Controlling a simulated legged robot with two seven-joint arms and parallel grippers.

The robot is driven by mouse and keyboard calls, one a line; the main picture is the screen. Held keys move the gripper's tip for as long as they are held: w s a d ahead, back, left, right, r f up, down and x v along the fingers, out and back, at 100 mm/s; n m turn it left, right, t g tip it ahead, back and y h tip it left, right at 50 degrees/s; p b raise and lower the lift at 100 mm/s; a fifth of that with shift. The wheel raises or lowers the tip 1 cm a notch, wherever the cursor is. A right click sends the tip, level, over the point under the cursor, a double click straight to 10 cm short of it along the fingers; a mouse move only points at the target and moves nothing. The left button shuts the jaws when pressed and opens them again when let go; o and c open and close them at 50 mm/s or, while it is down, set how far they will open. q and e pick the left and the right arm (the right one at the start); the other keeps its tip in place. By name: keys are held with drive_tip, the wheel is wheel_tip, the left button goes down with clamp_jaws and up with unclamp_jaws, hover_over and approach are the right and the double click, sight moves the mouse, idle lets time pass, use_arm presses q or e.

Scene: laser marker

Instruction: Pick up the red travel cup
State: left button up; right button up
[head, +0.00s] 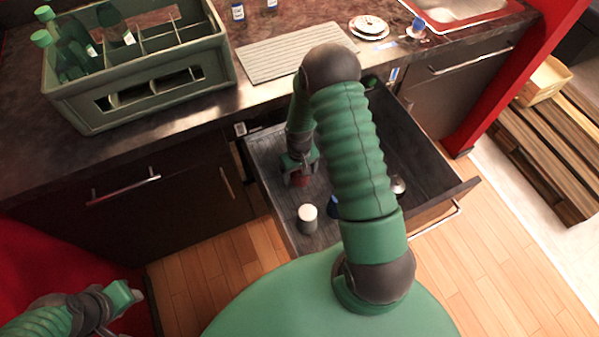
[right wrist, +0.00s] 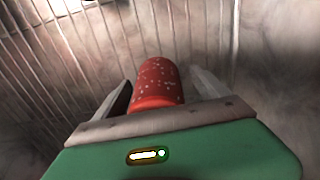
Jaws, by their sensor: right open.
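The red travel cup (right wrist: 158,82) has pale speckles and stands in the open drawer. In the right wrist view it is between the two fingers of my right gripper (right wrist: 160,92), which are apart with one on each side. I cannot tell whether they touch it. In the head view my right gripper (head: 300,172) reaches down into the drawer, and a dark red part of the cup (head: 302,181) shows just by it. My left gripper (head: 125,297) is at the lower left, away from the drawer; its fingers are too unclear to judge.
The open drawer (head: 268,178) also holds a white-lidded grey cup (head: 307,218), a blue item (head: 333,207) and a dark, shiny item (head: 398,185). A green bottle crate (head: 150,85), a grey drying mat (head: 285,50) and plates (head: 368,26) are on the counter above.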

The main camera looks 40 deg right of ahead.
drive_tip(key=shift+d+f, duration=0.15)
drive_tip(key=shift+d, duration=0.1)
drive_tip(key=c, duration=0.8)
drive_tip(key=shift+a, duration=0.1)
drive_tip(key=c, duration=0.7)
drive_tip(key=shift+c, duration=0.4)
drive_tip(key=shift+r, duration=0.2)
